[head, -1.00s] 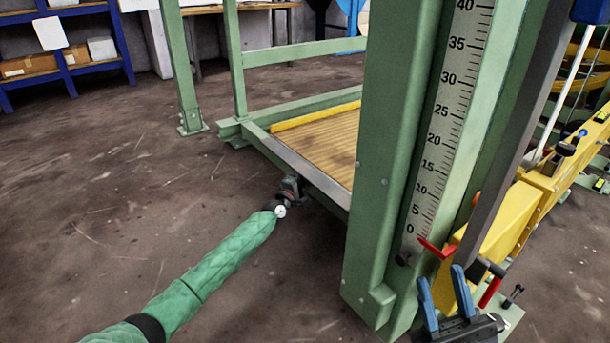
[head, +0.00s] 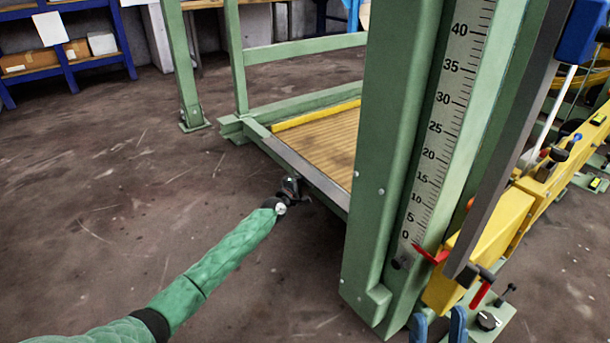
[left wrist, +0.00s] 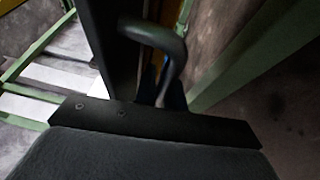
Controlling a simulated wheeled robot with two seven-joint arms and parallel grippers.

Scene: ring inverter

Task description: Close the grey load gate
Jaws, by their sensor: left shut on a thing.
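The grey load gate shows in the head view as a long low grey bar (head: 316,173) along the near edge of the wooden platform (head: 325,145). My left gripper (head: 292,189) is at its outer side, small and dark in the head view. In the left wrist view a dark curved handle (left wrist: 158,36) stands out beside a dark panel, and my left gripper's blue fingers (left wrist: 162,90) are shut on it. Their tips are mostly hidden. My right gripper (head: 438,326) is at the bottom edge, its two blue fingers apart with nothing visible between them.
A green post (head: 385,140) with a ruler scale (head: 440,130) and red pointer stands right of the platform. A yellow beam (head: 535,190) with a red-handled clamp (head: 480,290) is at right. Blue shelves (head: 70,60) stand far left. The floor at left is clear.

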